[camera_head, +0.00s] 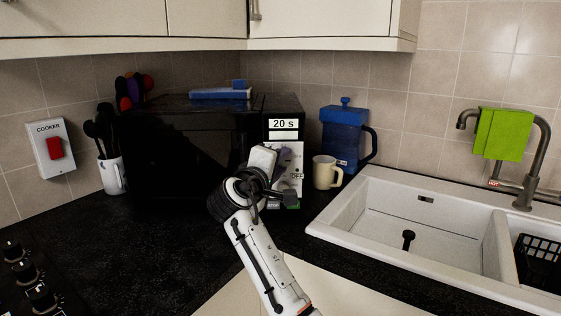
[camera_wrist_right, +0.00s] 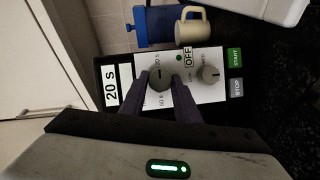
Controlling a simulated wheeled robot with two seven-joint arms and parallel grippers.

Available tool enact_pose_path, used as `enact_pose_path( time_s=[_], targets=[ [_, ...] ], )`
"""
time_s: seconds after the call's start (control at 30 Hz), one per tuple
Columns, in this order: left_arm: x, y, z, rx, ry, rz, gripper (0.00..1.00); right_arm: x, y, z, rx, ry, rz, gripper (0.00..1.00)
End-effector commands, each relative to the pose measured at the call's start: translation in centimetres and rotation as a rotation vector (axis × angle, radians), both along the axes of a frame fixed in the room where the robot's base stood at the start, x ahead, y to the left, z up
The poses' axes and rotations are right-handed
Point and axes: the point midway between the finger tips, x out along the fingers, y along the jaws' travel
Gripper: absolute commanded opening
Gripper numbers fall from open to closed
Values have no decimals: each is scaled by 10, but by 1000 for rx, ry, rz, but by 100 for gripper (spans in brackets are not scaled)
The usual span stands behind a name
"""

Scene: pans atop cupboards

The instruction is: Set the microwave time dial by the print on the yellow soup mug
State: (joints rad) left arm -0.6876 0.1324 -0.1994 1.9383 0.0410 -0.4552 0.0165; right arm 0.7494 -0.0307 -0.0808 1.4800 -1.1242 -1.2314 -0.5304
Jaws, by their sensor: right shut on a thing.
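The black microwave (camera_head: 185,150) stands in the counter corner, its light control panel on the right. Its display (camera_head: 283,124) reads "20 s". My right gripper (camera_wrist_right: 161,82) is shut on the upper round dial (camera_wrist_right: 158,74), which has numbers in seconds around it. A second knob (camera_wrist_right: 210,74) is free beside it, near an "OFF" sign. The pale yellow mug (camera_head: 325,173) stands upright right of the microwave and also shows in the wrist view (camera_wrist_right: 196,30). I can make out no print on it. My left gripper is out of view.
Green START (camera_wrist_right: 235,57) and grey STOP (camera_wrist_right: 236,88) buttons lie past the second knob. A blue jug (camera_head: 342,130) stands behind the yellow mug. A white sink (camera_head: 400,205) is at right. A white utensil mug (camera_head: 112,175) stands left of the microwave.

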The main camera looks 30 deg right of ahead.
Motion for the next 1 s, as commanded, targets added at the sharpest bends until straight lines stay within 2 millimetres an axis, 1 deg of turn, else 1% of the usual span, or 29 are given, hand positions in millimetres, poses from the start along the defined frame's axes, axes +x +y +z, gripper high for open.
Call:
enact_pose_path(
  time_s=[0.03, 0.27, 0.6, 0.8, 1.0],
  targets=[
    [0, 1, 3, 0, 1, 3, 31, 0, 0, 1, 44, -22, 0, 7],
    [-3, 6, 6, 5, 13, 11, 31, -1, 0, 4, 228, -140, -1, 7],
    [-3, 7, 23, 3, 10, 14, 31, -2, -2, 5, 469, -294, -2, 7],
    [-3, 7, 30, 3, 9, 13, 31, -2, -2, 5, 568, -358, -1, 7],
    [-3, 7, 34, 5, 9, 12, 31, -2, -3, 5, 626, -395, -1, 7]
  ],
)
